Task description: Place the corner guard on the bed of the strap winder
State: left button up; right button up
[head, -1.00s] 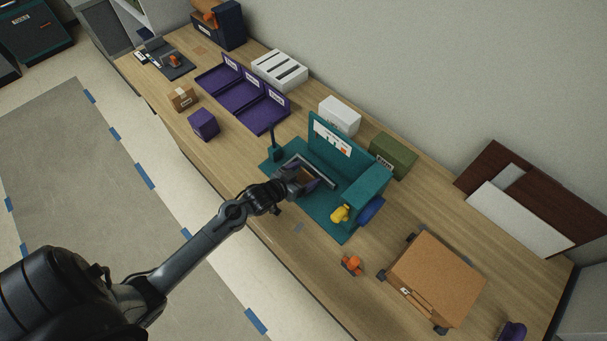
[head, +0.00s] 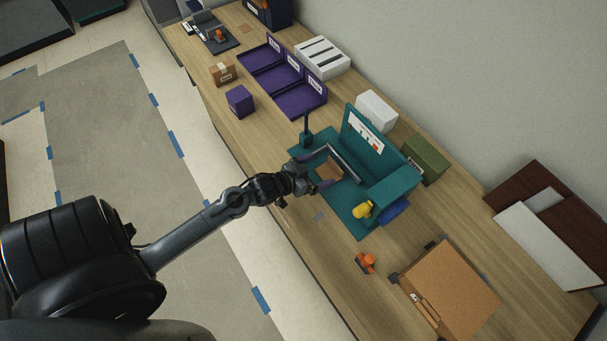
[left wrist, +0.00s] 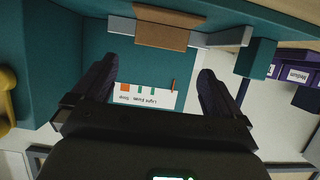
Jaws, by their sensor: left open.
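The teal strap winder (head: 393,184) stands on the bench, with an upright back panel carrying a white label. A brown piece, apparently the corner guard (head: 329,171), rests on its bed against a grey bar (head: 345,163). In the left wrist view the corner guard (left wrist: 163,32) lies across the grey bar (left wrist: 213,38), beyond my fingertips. My left gripper (head: 318,172) is at the bed's front side, open. In the left wrist view its two dark fingers (left wrist: 158,68) are spread and empty, apart from the corner guard. My right gripper is not in view.
A yellow knob (head: 363,210) and a blue part (head: 393,212) are at the winder's near end. A teal post (head: 306,132) rises at the other end. An orange item (head: 366,262) and a cardboard box (head: 450,290) lie nearby. Purple trays (head: 300,99) stand farther along the bench.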

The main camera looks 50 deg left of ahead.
pick_arm(q)
jog(key=s+d+r+g, duration=0.2)
jog(key=s+d+g, duration=0.3)
jog(key=s, duration=0.4)
jog(key=s+d+r+m+g, duration=0.1)
jog(key=s+d+g, duration=0.3)
jog(key=s, duration=0.6)
jog(key=d+r, duration=0.1)
jog(key=d, duration=0.1)
jog(key=shift+d+g+y, duration=0.3)
jog(key=shift+g+y, duration=0.1)
jog(key=shift+s, duration=0.1)
notch_tip(320, 180, up, 13)
jog(key=p, duration=1.3)
